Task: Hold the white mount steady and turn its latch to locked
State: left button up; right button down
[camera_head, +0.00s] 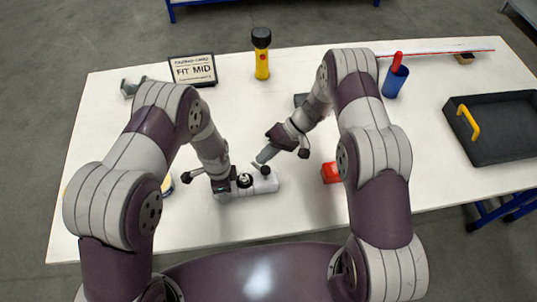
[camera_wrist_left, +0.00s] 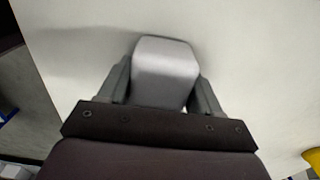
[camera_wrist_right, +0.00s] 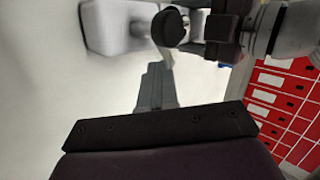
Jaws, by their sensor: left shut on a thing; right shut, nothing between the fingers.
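The white mount (camera_head: 262,184) lies on the white table, near its front edge. My left gripper (camera_head: 221,186) is shut on the mount's left part; in the left wrist view the fingers (camera_wrist_left: 163,88) sit on both sides of its pale block (camera_wrist_left: 165,60). On top of the mount are a dark round part (camera_head: 245,180) and, to its right, a small dark knob (camera_head: 265,170). My right gripper (camera_head: 264,158) is shut and empty, its tips close to that knob; I cannot tell whether they touch. The right wrist view shows the shut fingers (camera_wrist_right: 157,85) below a dark knob (camera_wrist_right: 170,27). The latch's setting is unclear.
A red block (camera_head: 330,173) lies right of the mount. A sign (camera_head: 193,69), a yellow flashlight (camera_head: 262,63) and a blue cup (camera_head: 395,80) stand farther back. A black tray (camera_head: 495,150) with a yellow handle is at the right. The table's middle right is clear.

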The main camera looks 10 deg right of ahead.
aim_at(253, 164)
jog(key=shift+a, duration=0.65)
jog(key=shift+a+n+g, duration=0.4)
jog(key=shift+n+g, duration=0.1)
jog(key=shift+n, duration=0.2)
jog(key=shift+s+a, duration=0.1)
jog(key=shift+a, duration=0.1)
jog(key=shift+s+a, duration=0.45)
jog(key=shift+a, duration=0.25)
jog(key=shift+s+a, duration=0.15)
